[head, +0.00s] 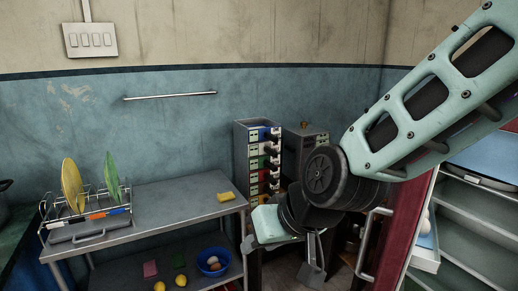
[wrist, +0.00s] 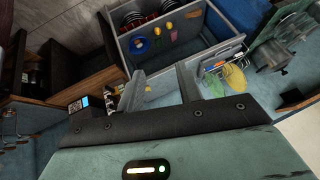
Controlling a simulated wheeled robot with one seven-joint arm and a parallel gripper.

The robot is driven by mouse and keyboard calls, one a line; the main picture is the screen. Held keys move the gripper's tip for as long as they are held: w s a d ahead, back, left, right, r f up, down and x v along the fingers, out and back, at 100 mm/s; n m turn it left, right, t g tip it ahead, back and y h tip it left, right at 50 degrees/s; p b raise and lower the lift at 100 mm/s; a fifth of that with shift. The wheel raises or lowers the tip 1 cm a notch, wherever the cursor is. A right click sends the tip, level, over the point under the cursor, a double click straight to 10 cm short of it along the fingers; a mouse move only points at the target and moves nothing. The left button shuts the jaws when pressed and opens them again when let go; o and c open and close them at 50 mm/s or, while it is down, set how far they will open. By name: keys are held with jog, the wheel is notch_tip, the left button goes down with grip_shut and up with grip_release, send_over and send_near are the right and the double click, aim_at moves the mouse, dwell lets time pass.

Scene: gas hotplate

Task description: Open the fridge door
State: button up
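The fridge door (head: 402,235) is dark red and stands ajar at the right of the head view. Its metal bar handle (head: 367,248) is on the outer face. Behind the door the pale fridge interior (head: 478,225) with shelves is visible. My gripper (head: 313,272) hangs pointing down to the left of the handle, apart from it. In the wrist view my gripper (wrist: 160,88) shows two separated fingers with nothing held between them. My arm hides the upper part of the door. I cannot make out the door or handle in the wrist view.
A metal shelf table (head: 180,205) with a yellow sponge (head: 226,196) and a dish rack (head: 85,215) stands left. A blue bowl (head: 212,263) is on its lower shelf. A stack of coloured drawers (head: 258,160) is behind my gripper. An egg (head: 425,222) sits inside the door.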

jog(key=s+d+f+n+g+h, duration=0.1)
jog(key=s+d+g+h, duration=0.3)
jog(key=s+d, duration=0.7)
jog(key=s+n, duration=0.1)
jog(key=s, duration=0.3)
jog(key=shift+d+f+n+p, duration=0.25)
jog(key=shift+d+n+p, duration=0.1)
jog(key=shift+n, duration=0.05)
jog(key=shift+s+d+g+h, duration=0.3)
jog(key=shift+s+d+h, duration=0.2)
jog(key=shift+s+d, duration=0.45)
grip_shut()
jog(key=w+d+f+m+t+h+p, duration=0.1)
jog(key=w+d+f+p, duration=0.15)
jog(key=w+d, duration=0.7)
jog(key=w+d+f+p, duration=0.1)
jog(key=w+d+f, duration=0.3)
jog(key=w+d, duration=0.55)
jog(key=d+f+n+t+y+p, duration=0.1)
jog(key=d+f+n+y, duration=0.1)
jog(key=d+f, duration=0.4)
jog(key=d+f+n+y, duration=0.1)
jog(key=d+f+n, duration=0.2)
jog(key=f, duration=0.5)
jog(key=w+a+f+y+b, duration=0.1)
jog(key=w+a+f+b, duration=0.3)
jog(key=f, duration=0.6)
jog(key=shift+a+f+b, duration=0.15)
jog(key=shift+a+b, duration=1)
